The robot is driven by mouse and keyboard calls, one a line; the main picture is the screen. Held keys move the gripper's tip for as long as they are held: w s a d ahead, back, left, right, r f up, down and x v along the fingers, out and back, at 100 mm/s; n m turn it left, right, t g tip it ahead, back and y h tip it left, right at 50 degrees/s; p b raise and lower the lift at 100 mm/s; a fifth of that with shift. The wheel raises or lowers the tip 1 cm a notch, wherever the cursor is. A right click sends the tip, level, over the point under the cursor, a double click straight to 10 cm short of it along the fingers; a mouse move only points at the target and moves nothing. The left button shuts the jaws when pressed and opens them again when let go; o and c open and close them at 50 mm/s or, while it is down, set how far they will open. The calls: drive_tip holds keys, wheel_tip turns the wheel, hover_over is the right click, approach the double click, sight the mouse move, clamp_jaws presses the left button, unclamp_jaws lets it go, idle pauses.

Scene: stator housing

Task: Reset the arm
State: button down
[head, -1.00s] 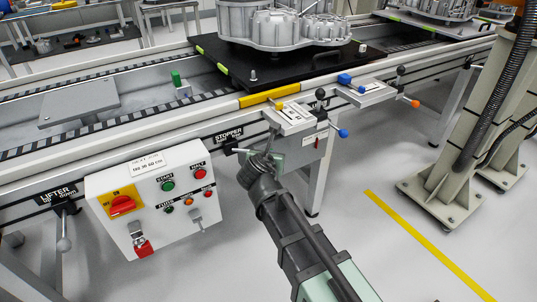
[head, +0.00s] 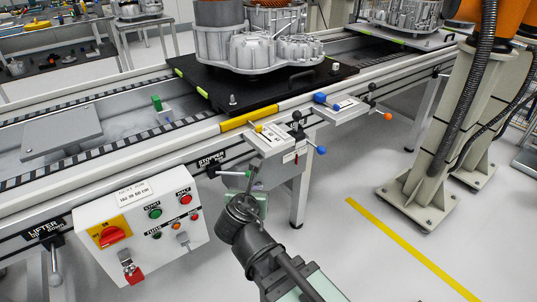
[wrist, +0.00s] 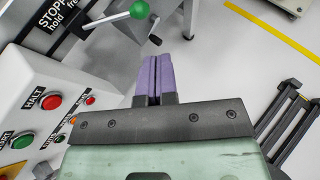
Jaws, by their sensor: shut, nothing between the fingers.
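My gripper shows in the wrist view (wrist: 154,62): its two purple fingers are pressed together with nothing between them. They hang over grey floor, apart from the stopper lever's green knob (wrist: 139,9) beyond them. In the head view my arm reaches up from the bottom edge, and its dark wrist ends just below the stopper (head: 211,160) on the conveyor's front. The fingers are hidden there behind the wrist. The control box (head: 140,235) stands left of the wrist.
The conveyor (head: 110,170) runs across the view, with a black pallet (head: 215,92) bearing a metal housing (head: 260,48). Small levers with coloured knobs stick out from its front (head: 321,150). An orange robot's pale base (head: 425,185) stands at the right. The floor (head: 350,260) between is clear.

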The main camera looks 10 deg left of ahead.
drive_tip(key=s+d+f+m+g+h, duration=0.15)
drive_tip(key=d+f+m+g, duration=0.35)
drive_tip(key=m, duration=0.7)
drive_tip(key=s+d+f+m+g+h, duration=0.1)
drive_tip(key=s+d+f+m+g, duration=0.15)
drive_tip(key=d+m, duration=0.65)
drive_tip(key=d+f+m+g+y, duration=0.2)
drive_tip(key=d+m+g, duration=0.3)
drive_tip(key=d+m, duration=1)
wheel_tip(320, 180, up, 24)
drive_tip(key=d+p, duration=0.2)
drive_tip(key=p, duration=2.2)
drive_tip(key=shift+w+d, duration=0.3)
drive_tip(key=shift+w, duration=0.1)
